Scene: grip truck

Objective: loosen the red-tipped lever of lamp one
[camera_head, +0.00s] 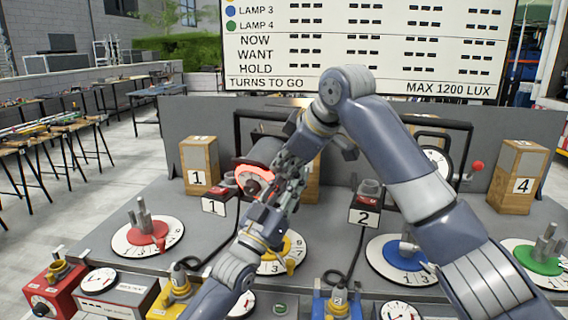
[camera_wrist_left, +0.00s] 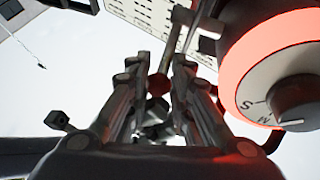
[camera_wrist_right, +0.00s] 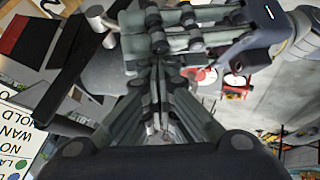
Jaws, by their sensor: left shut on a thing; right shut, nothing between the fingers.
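Lamp one (camera_head: 264,150) is a dark drum with a glowing red ring, behind the sign with a 1. In the left wrist view the lamp (camera_wrist_left: 285,45) fills the right side, with a lettered dial face. The red tip (camera_wrist_left: 158,84) of its lever lies between the fingers of my left gripper (camera_wrist_left: 157,75), which is shut on it. In the head view my left gripper (camera_head: 277,200) reaches up beside the lamp. My right gripper (camera_head: 294,160) comes down from above, shut and empty, close to the left one. In the right wrist view the fingers (camera_wrist_right: 157,85) are together. The lever is hidden in the head view.
Numbered wooden blocks (camera_head: 199,166) and (camera_head: 517,178) stand on the grey bench. Round dials with red (camera_head: 147,237), yellow, blue and green (camera_head: 541,262) handles lie in front. A black frame stands around the lamp. A large sign board (camera_head: 365,45) rises behind.

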